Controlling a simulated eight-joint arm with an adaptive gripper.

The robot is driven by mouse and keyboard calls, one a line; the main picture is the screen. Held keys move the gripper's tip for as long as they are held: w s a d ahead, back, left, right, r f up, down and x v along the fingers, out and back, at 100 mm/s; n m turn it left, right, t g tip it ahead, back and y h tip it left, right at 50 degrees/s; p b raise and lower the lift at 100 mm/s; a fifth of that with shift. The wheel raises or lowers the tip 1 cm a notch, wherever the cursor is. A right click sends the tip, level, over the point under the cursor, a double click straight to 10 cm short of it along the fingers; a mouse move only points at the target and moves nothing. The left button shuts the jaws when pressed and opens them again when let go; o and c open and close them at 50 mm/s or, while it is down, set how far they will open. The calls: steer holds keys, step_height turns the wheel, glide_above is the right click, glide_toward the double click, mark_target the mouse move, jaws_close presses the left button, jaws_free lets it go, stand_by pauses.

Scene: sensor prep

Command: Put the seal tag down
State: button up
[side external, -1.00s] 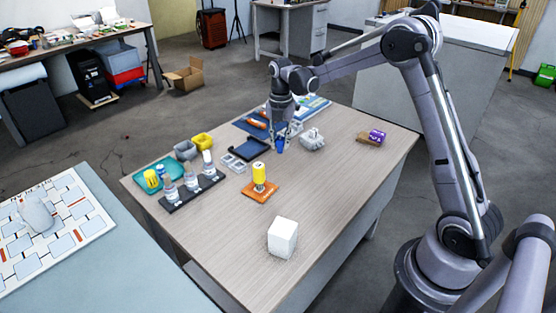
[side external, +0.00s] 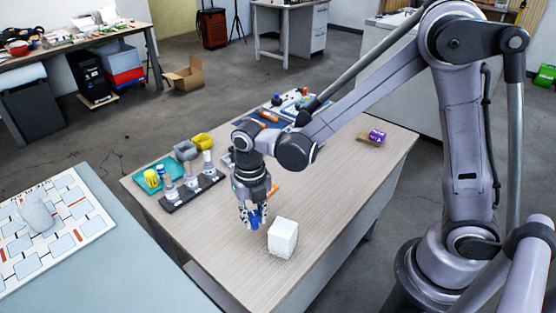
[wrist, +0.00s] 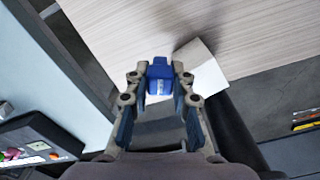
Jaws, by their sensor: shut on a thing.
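The blue seal tag (wrist: 159,80) is between the fingertips of my gripper (wrist: 160,88) in the wrist view. My gripper is shut on it. In the side external view the seal tag (side external: 256,218) shows at the tips of my gripper (side external: 252,214), over the front part of the wooden table (side external: 330,180), just left of a white cube. I cannot tell whether the tag touches the table top.
The white cube (side external: 282,238) stands close to the right of my gripper and also shows in the wrist view (wrist: 200,68). A black rack (side external: 190,190) with several bottles and a teal tray (side external: 150,177) lie to the left. A purple object (side external: 377,136) sits at the far right.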

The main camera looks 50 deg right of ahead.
steer(key=a+f, duration=0.1)
steer(key=a, duration=0.1)
steer(key=a+f, duration=0.2)
steer(key=a, duration=0.1)
steer(key=a+f, duration=0.1)
steer(key=a, duration=0.1)
steer(key=shift+w+a+f, duration=0.2)
steer(key=shift+w+f, duration=0.05)
steer(key=shift+w, duration=0.15)
steer(key=shift+f, duration=2)
steer(key=shift+f, duration=0.2)
steer(key=o, duration=0.7)
steer(key=shift+o, duration=0.2)
steer(key=shift+r, duration=0.1)
